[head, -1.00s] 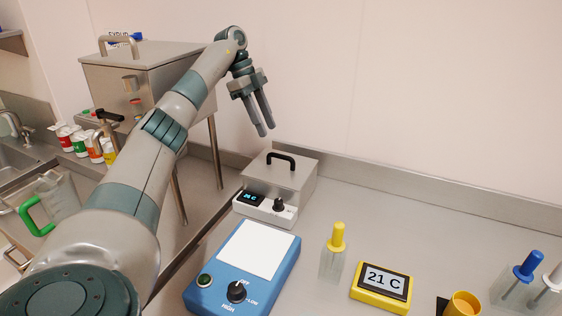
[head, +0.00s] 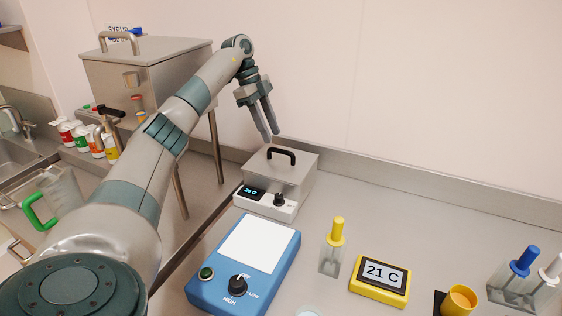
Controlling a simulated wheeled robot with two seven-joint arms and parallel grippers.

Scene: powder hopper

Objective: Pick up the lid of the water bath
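The water bath (head: 266,204) is a small steel box with a white front panel, a lit blue display and a black knob. Its steel lid (head: 293,167) lies on top and carries a black arched handle (head: 281,151). My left gripper (head: 271,137) points down just above and slightly left of the handle in the picture. Its two fingers are apart with nothing between them. I cannot tell from this one view how far the fingertips are from the handle. My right gripper is out of view.
A blue hotplate (head: 244,262) stands in front of the bath. A yellow thermometer (head: 381,280) reading 21 C, a yellow-handled tool in a clear holder (head: 332,245) and a yellow cup (head: 461,300) stand to the right. A steel hopper (head: 150,80) rises behind my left arm.

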